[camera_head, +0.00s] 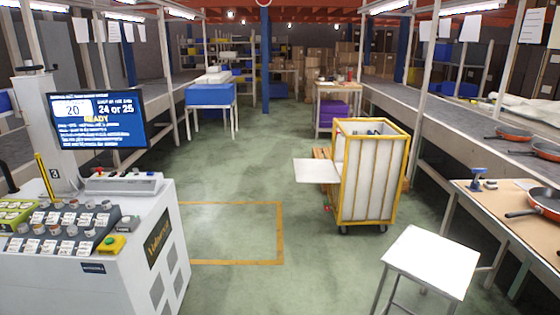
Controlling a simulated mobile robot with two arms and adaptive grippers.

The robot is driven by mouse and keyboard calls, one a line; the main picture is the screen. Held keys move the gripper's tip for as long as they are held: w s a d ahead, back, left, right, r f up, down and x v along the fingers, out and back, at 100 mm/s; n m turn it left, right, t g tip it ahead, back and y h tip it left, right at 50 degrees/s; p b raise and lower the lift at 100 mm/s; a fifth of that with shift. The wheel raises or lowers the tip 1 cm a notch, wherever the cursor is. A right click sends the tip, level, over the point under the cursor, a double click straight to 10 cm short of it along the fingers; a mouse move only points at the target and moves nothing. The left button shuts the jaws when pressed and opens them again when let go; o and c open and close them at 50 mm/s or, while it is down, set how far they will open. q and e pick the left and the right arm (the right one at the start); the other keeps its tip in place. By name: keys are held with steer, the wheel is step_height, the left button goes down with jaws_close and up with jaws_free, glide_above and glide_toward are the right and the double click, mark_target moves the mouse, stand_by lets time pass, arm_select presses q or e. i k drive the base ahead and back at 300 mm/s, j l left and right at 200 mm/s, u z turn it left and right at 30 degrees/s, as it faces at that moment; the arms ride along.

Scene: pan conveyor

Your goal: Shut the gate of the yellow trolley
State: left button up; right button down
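The yellow trolley (378,181) stands on the green floor right of the middle, a tall yellow frame with whitish panels on small wheels. Its gate (317,171) looks like the white panel that sticks out to the left from the trolley's left side, so it stands open. Some dark and blue items show at the trolley's open top, too small to tell. Neither of my grippers shows in the head view.
A white stool (432,262) stands in front right of the trolley. A workbench with pans (541,202) is at right. A white console (140,245) with a screen (98,120) fills the left. The floor left of the trolley, with a yellow marked outline (281,235), is clear.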

mark_target(320, 170)
steer(key=i+u, duration=0.1)
steer(key=i, duration=2.2)
